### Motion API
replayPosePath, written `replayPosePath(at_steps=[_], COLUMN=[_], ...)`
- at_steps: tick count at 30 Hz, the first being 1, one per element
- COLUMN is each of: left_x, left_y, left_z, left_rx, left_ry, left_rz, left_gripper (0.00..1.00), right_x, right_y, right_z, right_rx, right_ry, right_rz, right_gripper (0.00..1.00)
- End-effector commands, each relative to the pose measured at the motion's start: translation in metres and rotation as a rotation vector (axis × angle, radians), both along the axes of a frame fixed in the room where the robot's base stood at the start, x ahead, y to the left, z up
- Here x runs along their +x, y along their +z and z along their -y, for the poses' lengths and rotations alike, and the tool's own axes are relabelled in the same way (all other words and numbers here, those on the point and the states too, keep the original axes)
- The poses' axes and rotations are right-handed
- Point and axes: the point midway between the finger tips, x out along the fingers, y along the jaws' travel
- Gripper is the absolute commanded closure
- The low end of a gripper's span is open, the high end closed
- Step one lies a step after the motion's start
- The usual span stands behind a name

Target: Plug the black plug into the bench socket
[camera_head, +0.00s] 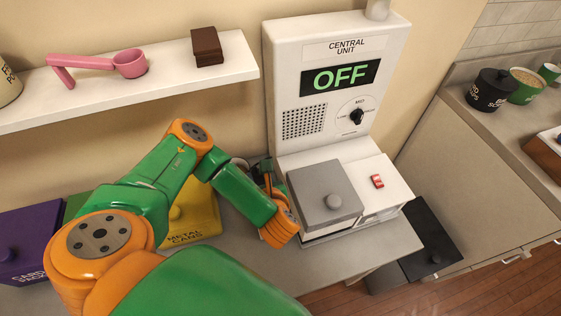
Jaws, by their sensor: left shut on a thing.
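My left arm reaches in from the lower left, and its gripper (267,181) is beside the left side of the central unit, mostly hidden behind the orange wrist. A small dark piece (266,166) shows at the fingers. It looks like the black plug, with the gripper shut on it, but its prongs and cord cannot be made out. A pale rounded thing (239,163) shows partly behind the arm; I cannot tell whether it is the bench socket. The socket is not clearly visible. My right gripper is not in view.
The central unit (292,63) stands on the bench (385,243), its display reading OFF, with a grey lid (318,182) and red switch (377,181). A yellow metal cans bin (203,217) and purple bin (30,230) stand left. A shelf (100,98) hangs above.

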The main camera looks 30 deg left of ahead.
Motion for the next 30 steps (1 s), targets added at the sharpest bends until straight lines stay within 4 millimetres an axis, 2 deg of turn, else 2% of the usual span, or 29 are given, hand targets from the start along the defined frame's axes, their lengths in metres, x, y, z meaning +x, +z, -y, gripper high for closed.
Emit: replayPosePath(at_steps=[1,14,17,25,30], left_x=[0.000,0.000,-0.001,-0.001,-0.001], left_y=[-0.006,-0.008,-0.017,-0.054,-0.062], left_z=[0.000,0.000,0.000,0.000,0.000], left_rx=[0.000,-0.001,-0.001,-0.003,-0.004], left_ry=[0.000,0.000,-0.001,-0.001,-0.003], left_rz=[0.000,-0.002,-0.002,0.002,0.003], left_gripper=[1.00,1.00,1.00,1.00,1.00], right_x=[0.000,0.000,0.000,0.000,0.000], right_y=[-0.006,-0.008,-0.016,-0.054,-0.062], right_z=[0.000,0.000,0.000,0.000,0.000], right_rx=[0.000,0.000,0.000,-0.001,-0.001], right_ry=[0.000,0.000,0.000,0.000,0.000], right_rz=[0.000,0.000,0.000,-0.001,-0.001], right_gripper=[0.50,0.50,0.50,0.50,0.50])
